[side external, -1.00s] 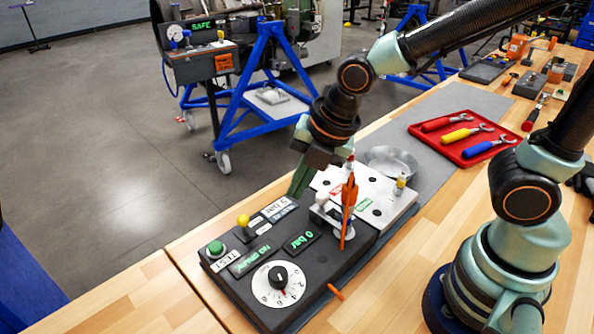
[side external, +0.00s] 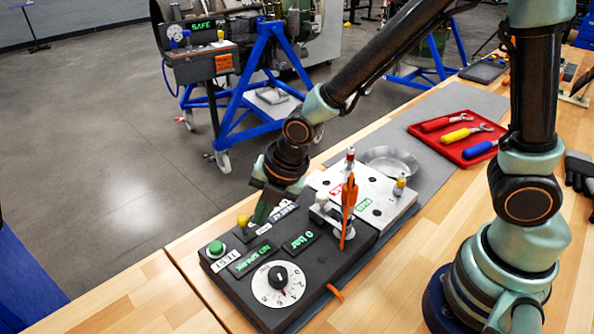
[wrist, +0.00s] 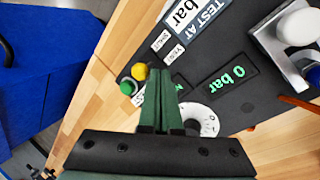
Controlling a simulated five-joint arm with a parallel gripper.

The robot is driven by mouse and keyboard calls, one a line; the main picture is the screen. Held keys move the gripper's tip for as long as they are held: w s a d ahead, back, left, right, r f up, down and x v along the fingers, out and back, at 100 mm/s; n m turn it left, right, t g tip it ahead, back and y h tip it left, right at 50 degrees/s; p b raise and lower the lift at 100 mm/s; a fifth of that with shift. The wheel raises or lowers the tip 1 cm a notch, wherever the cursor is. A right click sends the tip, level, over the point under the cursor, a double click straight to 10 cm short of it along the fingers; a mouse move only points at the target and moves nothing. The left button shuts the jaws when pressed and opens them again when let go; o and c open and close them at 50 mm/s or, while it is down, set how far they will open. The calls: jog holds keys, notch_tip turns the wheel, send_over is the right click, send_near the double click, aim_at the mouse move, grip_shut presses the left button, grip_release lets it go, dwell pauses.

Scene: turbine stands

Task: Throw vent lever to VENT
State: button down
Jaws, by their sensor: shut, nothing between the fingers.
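The vent lever's yellow knob (side external: 243,221) stands on the dark control panel (side external: 215,268), close to the green button. It also shows in the wrist view (wrist: 139,71), below small labels that seem to read SHUT and VENT. My gripper (side external: 262,214) is shut and empty, with its green fingers pointing down just right of the yellow knob. In the wrist view the closed fingertips (wrist: 160,73) appear right beside the knob; whether they touch it I cannot tell. The lever's shaft is mostly hidden.
The panel carries a green TEST button (side external: 216,248), a 0 bar display (side external: 300,241) and a white dial (side external: 279,284). An orange-handled clamp (side external: 348,205) stands upright to the right, by a white block (side external: 380,212). A red tool tray (side external: 452,152) lies farther back.

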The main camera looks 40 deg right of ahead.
jog(key=shift+w+a, duration=0.1)
jog(key=shift+w, duration=0.05)
jog(key=shift+w+r, duration=0.25)
jog(key=shift+w, duration=0.7)
jog(key=shift+s, duration=0.1)
jog(key=shift+s+f, duration=0.3)
jog(key=shift+s, duration=0.45)
jog(key=shift+s+d+r, duration=0.25)
jog(key=shift+s+d, duration=0.2)
jog(key=shift+s, duration=0.05)
jog(key=shift+s+d+r, duration=0.45)
jog(key=shift+s+d, duration=0.25)
jog(key=shift+s, duration=0.15)
notch_tip(320, 180, up, 10)
jog(key=w+d, duration=0.1)
jog(key=d, duration=0.1)
jog(key=shift+d+f, duration=0.15)
